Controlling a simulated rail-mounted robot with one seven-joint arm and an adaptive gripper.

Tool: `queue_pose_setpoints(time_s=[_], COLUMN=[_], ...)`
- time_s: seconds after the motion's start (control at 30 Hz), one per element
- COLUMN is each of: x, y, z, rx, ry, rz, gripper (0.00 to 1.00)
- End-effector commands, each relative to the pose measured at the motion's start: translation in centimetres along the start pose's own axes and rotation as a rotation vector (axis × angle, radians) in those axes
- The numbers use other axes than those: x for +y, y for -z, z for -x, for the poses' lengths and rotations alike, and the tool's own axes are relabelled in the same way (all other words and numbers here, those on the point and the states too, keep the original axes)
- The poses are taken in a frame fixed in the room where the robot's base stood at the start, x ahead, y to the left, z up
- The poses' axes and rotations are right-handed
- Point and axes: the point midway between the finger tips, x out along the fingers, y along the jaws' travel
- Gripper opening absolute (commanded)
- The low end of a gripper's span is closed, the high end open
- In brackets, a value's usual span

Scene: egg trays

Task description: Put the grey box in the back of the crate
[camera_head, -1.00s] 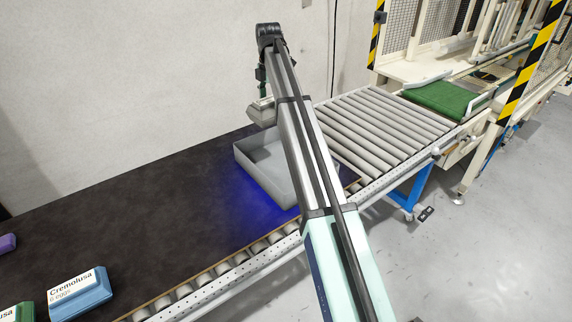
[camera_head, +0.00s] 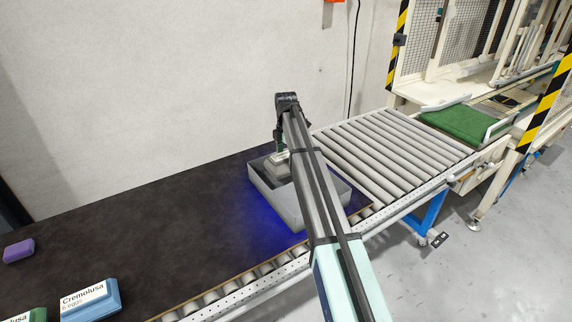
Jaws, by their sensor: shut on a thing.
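The grey box (camera_head: 277,167) is in my gripper (camera_head: 281,150), which is shut on it from above. The box is at the back left part of the open grey crate (camera_head: 276,207), at about the height of its rim or a little inside. I cannot tell whether it touches the crate floor. The crate stands at the right end of the dark conveyor belt. My arm crosses in front of the crate and hides its middle and part of its right side.
A blue egg box (camera_head: 91,301), a green egg box (camera_head: 30,314) and a purple box (camera_head: 19,251) lie on the dark belt (camera_head: 150,235) at the left. The belt between them and the crate is clear. A roller conveyor (camera_head: 390,150) lies to the right, a wall behind.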

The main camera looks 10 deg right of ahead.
Motion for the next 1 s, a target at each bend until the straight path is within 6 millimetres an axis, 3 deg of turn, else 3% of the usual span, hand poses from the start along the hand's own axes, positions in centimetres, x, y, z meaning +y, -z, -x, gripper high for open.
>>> queue_pose_setpoints(time_s=[0.27, 0.57, 0.93, 0.97, 1.0], x=[0.0, 0.0, 0.0, 0.0, 0.0], y=[0.0, 0.0, 0.0, 0.0, 0.0], z=[-1.6, -5.1, -5.5, -5.6, -5.5], rx=[0.000, 0.000, 0.000, 0.000, 0.000], ry=[0.000, 0.000, -0.001, 0.000, 0.000], rz=[0.000, 0.000, 0.000, 0.000, 0.000], gripper=[0.22, 0.22, 0.22, 0.86, 1.00])
